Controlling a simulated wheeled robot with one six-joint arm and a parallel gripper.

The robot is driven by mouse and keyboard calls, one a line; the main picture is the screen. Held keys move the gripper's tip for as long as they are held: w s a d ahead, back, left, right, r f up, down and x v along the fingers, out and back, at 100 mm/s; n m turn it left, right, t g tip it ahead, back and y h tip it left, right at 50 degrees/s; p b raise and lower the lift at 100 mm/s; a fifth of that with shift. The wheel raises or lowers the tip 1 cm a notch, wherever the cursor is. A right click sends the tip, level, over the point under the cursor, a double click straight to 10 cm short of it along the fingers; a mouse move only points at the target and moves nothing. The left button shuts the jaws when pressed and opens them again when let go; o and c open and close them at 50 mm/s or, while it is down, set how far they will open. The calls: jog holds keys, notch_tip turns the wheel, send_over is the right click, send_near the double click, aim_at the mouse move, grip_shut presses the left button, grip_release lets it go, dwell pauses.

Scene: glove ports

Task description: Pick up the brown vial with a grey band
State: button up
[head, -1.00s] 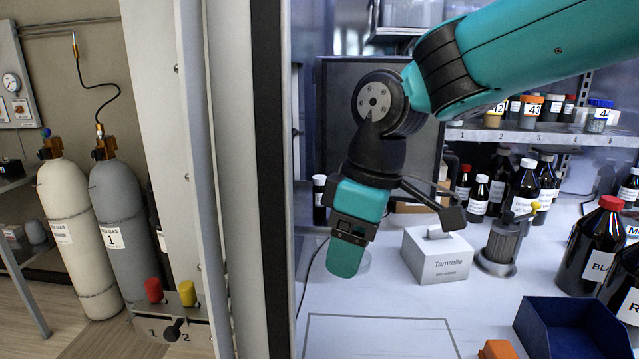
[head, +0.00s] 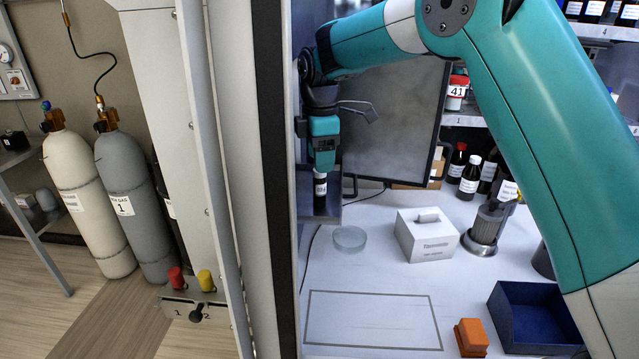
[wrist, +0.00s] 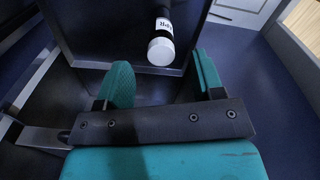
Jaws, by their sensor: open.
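A dark vial with a white cap and a white label (head: 320,188) stands upright at the left inner wall of the enclosure in the head view. In the wrist view the vial (wrist: 161,48) lies in line with the gap between the fingers, at or just beyond their tips. I cannot make out a grey band on it. My gripper (head: 322,163) points down just above the vial, its teal fingers apart. In the wrist view my gripper (wrist: 160,70) is open, with a finger on each side and nothing clamped.
A dark panel (head: 390,125) stands behind and right of the gripper. A glass dish (head: 349,238), a grey-white box (head: 427,235), a stirrer-like stand (head: 487,228), a blue tray (head: 535,320) and an orange block (head: 471,336) sit on the bench. The outlined front area is clear.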

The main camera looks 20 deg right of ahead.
aim_at(320, 180)
jog(key=shift+f+p, duration=1.35)
jog(key=shift+f, duration=1.65)
jog(key=c, duration=1)
